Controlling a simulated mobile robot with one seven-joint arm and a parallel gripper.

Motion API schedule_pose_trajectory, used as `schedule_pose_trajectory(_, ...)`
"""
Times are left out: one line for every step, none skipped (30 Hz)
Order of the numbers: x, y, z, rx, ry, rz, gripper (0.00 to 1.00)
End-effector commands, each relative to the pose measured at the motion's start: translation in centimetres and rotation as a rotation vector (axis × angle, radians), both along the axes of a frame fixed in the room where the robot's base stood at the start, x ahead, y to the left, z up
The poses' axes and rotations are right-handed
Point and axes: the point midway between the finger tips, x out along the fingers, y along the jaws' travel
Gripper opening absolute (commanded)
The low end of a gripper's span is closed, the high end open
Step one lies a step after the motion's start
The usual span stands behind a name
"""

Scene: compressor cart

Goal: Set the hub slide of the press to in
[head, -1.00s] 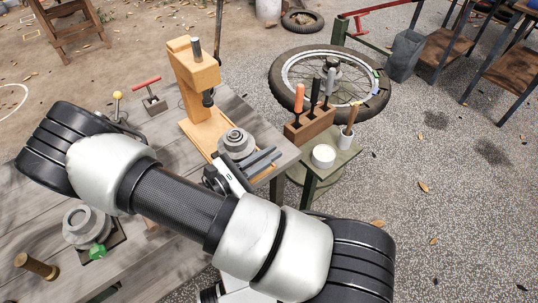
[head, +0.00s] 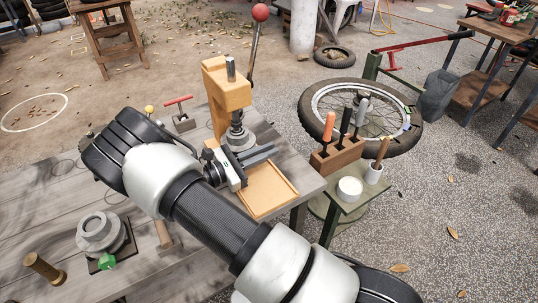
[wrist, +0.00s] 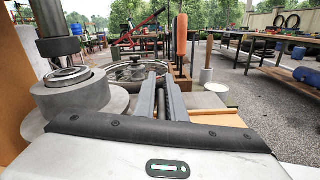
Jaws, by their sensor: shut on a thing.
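The yellow-orange press (head: 225,88) stands on the grey wooden table. Its hub slide carries a grey stepped hub (head: 239,137), which sits directly under the press's ram at the upright. In the wrist view the hub (wrist: 75,95) is at the left, with the dark ram (wrist: 58,45) just above it. My gripper (head: 272,150) lies low beside the hub, over the press's base tray (head: 270,190). Its two grey fingers also show in the wrist view (wrist: 160,90), close together. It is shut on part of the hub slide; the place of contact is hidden.
A red-knobbed lever (head: 259,14) rises behind the press. A wooden tool block (head: 335,157) and a white roll (head: 349,188) stand on a small side table at the right. Another grey hub (head: 100,230) is at the table's left. A spoked wheel (head: 350,90) lies behind.

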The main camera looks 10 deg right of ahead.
Motion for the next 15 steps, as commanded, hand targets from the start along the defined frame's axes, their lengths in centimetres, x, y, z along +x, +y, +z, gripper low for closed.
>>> schedule_pose_trajectory(0.27, 0.32, -0.17, 0.007, 0.001, 0.011, 0.0)
schedule_pose_trajectory(0.28, 0.33, -0.17, 0.008, 0.001, 0.011, 0.14)
schedule_pose_trajectory(0.27, 0.33, -0.17, 0.008, 0.001, 0.011, 0.2)
schedule_pose_trajectory(0.25, 0.3, -0.15, 0.008, 0.0, 0.01, 0.26)
schedule_pose_trajectory(0.24, 0.29, -0.13, 0.007, 0.0, 0.009, 0.26)
schedule_pose_trajectory(0.23, 0.25, -0.12, 0.007, 0.0, 0.008, 0.26)
schedule_pose_trajectory(0.21, 0.24, -0.1, 0.006, 0.0, 0.008, 0.26)
schedule_pose_trajectory(0.2, 0.22, -0.08, 0.006, 0.0, 0.007, 0.26)
schedule_pose_trajectory(0.18, 0.2, -0.07, 0.005, 0.0, 0.007, 0.26)
schedule_pose_trajectory(0.18, 0.18, -0.06, 0.005, 0.0, 0.007, 0.26)
schedule_pose_trajectory(0.17, 0.17, -0.05, 0.005, -0.002, 0.006, 0.26)
schedule_pose_trajectory(0.16, 0.16, 0.0, 0.005, -0.002, 0.006, 0.26)
schedule_pose_trajectory(0.16, 0.16, 0.08, 0.005, -0.002, 0.006, 0.26)
schedule_pose_trajectory(0.17, 0.16, 0.24, 0.005, -0.002, 0.006, 0.26)
schedule_pose_trajectory(0.18, 0.16, 0.57, 0.004, -0.003, 0.005, 0.26)
